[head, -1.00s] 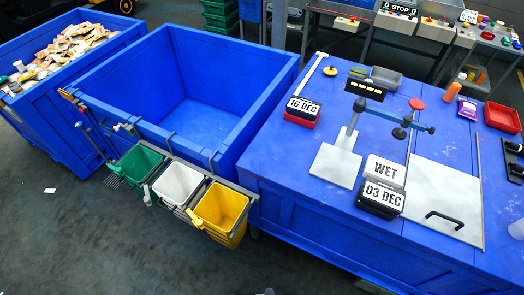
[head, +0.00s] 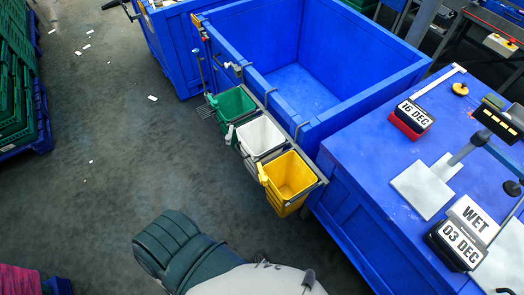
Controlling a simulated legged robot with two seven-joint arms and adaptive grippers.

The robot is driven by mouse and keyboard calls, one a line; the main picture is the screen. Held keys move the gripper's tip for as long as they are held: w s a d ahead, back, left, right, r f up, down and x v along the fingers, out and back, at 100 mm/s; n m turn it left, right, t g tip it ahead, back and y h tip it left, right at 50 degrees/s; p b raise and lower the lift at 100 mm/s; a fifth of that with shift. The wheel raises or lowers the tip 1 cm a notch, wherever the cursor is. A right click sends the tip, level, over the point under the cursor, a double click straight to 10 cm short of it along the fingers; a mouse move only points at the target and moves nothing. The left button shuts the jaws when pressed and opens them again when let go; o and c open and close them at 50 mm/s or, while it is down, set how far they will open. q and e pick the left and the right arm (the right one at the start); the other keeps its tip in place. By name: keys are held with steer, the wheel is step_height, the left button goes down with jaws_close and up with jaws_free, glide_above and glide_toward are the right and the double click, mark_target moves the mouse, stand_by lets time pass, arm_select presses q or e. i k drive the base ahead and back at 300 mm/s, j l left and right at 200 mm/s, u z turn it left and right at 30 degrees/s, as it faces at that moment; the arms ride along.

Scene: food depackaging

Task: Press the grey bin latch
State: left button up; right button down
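A large empty blue bin (head: 365,100) stands at the top centre of the head view. Small grey fittings (head: 237,69) sit on its near-left rim, and grey hooks or clips (head: 301,128) hang over the rim further along. I cannot tell which of these is the grey latch. A green bucket (head: 232,103), a white bucket (head: 262,138) and a yellow bucket (head: 290,178) hang in a row on the bin's near side. Neither of my grippers is in view.
A blue table (head: 365,165) at right carries date blocks reading 16 DEC (head: 414,116) and 03 DEC (head: 460,244). Green crates (head: 18,95) stand on a blue pallet at far left. The dark floor (head: 115,170) between is mostly clear, with small white scraps.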

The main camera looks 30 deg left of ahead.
mark_target(228, 138)
steer(key=u, duration=1.55)
